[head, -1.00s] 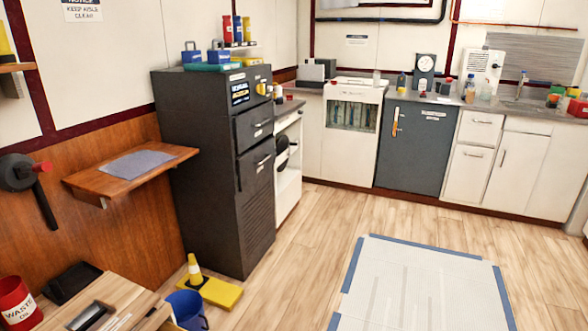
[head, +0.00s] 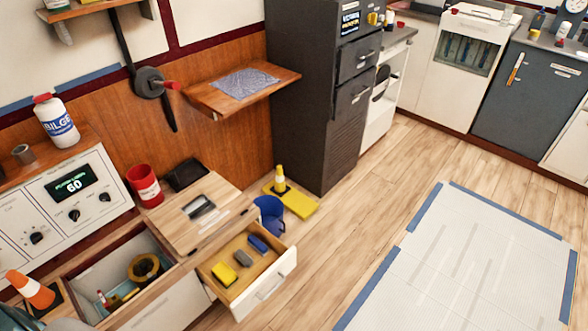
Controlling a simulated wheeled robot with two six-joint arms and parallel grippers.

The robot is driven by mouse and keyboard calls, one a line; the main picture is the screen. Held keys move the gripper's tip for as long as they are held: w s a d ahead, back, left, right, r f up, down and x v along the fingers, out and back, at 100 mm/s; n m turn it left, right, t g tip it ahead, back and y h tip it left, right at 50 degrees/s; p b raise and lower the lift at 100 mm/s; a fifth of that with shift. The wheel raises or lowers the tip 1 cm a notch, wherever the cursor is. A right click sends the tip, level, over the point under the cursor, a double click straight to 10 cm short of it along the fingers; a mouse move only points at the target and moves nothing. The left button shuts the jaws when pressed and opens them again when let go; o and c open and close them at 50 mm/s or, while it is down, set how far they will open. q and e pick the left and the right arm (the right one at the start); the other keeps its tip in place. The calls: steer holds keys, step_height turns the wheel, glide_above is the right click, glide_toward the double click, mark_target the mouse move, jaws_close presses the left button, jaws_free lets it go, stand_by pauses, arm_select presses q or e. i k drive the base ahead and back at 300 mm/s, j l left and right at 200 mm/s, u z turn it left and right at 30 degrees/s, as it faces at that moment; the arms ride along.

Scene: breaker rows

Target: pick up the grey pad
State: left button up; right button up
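A small grey pad (head: 243,259) lies in an open wooden drawer (head: 266,290) in the lower middle of the head view. It lies between a yellow pad (head: 224,274) and a blue pad (head: 258,243), apart from both. Neither of my grippers shows in the head view.
The drawer stands out from a wooden-topped bench (head: 196,212). A blue bucket (head: 269,215) and a yellow block with a cone (head: 291,200) are behind it. An open bin (head: 128,270) holds a tape roll. A grey cloth (head: 245,84) lies on a wall shelf.

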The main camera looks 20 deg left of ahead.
mark_target(241, 255)
steer(key=j+u, duration=0.15)
steer(key=u, duration=0.2)
steer(key=j+u, duration=0.1)
steer(key=u, duration=0.2)
steer(key=i+l+u, duration=0.15)
steer(key=l, duration=0.1)
